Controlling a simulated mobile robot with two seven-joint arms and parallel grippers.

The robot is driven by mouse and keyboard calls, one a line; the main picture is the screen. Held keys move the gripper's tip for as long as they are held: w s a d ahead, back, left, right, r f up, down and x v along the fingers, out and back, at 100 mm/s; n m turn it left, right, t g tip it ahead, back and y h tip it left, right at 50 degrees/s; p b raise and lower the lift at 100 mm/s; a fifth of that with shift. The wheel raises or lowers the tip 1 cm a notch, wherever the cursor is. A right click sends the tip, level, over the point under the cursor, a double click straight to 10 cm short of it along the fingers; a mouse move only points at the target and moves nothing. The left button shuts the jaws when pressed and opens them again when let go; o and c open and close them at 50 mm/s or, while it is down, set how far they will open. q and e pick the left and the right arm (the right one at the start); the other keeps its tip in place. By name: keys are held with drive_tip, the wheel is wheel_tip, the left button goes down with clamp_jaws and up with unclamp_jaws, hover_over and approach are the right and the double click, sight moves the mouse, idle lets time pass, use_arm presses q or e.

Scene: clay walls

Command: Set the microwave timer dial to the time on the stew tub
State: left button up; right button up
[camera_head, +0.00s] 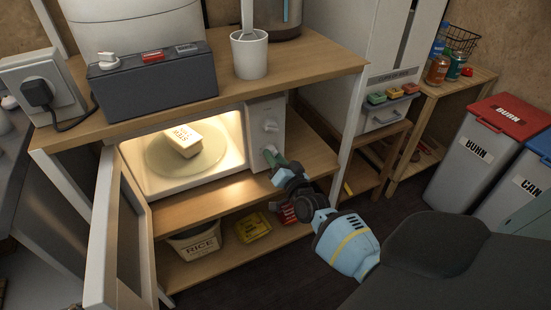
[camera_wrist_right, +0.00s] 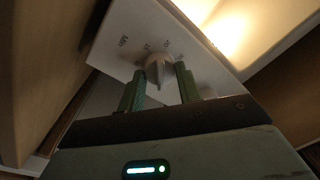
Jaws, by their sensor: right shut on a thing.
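The microwave (camera_head: 135,188) stands on the shelf with its door (camera_head: 104,225) swung open and its inside lit. The white stew tub (camera_head: 183,140) sits tilted on the turntable (camera_head: 212,165); its dark lettering is too small to read surely. My right gripper (camera_head: 272,158) is at the lower knob of the control panel (camera_head: 262,112). In the right wrist view the timer dial (camera_wrist_right: 158,68), a pale knob with minute marks around it, is between the green fingers of my right gripper (camera_wrist_right: 160,88), which is shut on it. My left gripper is out of view.
An upper knob (camera_head: 270,126) is just above the held dial. A grey box (camera_head: 150,85), a socket block (camera_head: 45,90) and a white mug (camera_head: 249,55) stand on the top board. A rice tub (camera_head: 195,243) is below. Bins (camera_head: 480,150) stand at the right.

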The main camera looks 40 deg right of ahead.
drive_tip(key=o, duration=1)
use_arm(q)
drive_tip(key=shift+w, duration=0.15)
use_arm(e)
drive_tip(key=shift+s, duration=0.1)
drive_tip(key=shift+s, duration=0.2)
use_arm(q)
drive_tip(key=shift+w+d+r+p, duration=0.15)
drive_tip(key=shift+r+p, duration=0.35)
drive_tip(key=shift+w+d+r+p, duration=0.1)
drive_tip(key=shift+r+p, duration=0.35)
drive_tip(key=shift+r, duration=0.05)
use_arm(e)
drive_tip(key=v, duration=0.7)
drive_tip(key=shift+s+f, duration=0.1)
drive_tip(key=shift+s, duration=0.05)
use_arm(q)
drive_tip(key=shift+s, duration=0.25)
